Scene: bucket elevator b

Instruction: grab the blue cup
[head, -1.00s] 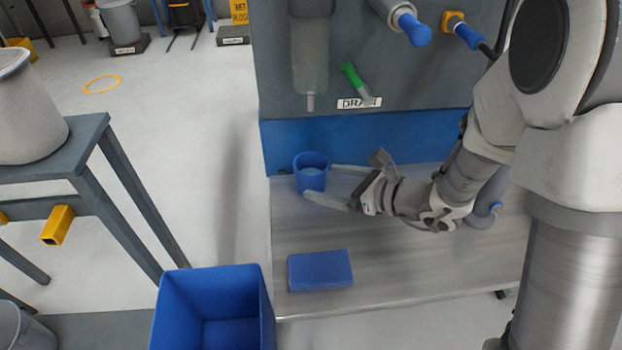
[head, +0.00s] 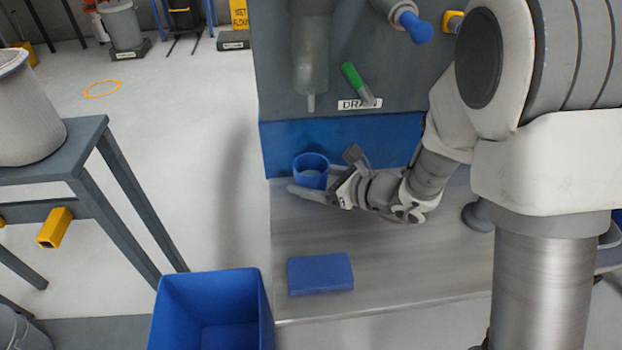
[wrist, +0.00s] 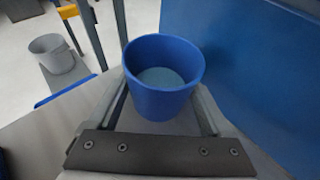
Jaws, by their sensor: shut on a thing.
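The blue cup (head: 311,172) stands upright on the grey metal shelf (head: 400,262), near the blue back panel. It holds something greyish-blue inside. My gripper (head: 308,190) reaches it from the right, with its fingers on either side of the cup. In the wrist view the blue cup (wrist: 163,80) sits between the two fingers (wrist: 160,115), which are shut on its sides. The far finger is mostly hidden by the cup in the head view.
A blue block (head: 320,273) lies on the shelf in front of the cup. An open blue bin (head: 262,310) stands at the shelf's front left. The green-handled drain valve (head: 354,80) and a clear tube (head: 311,60) hang above. A grey table (head: 75,150) is at left.

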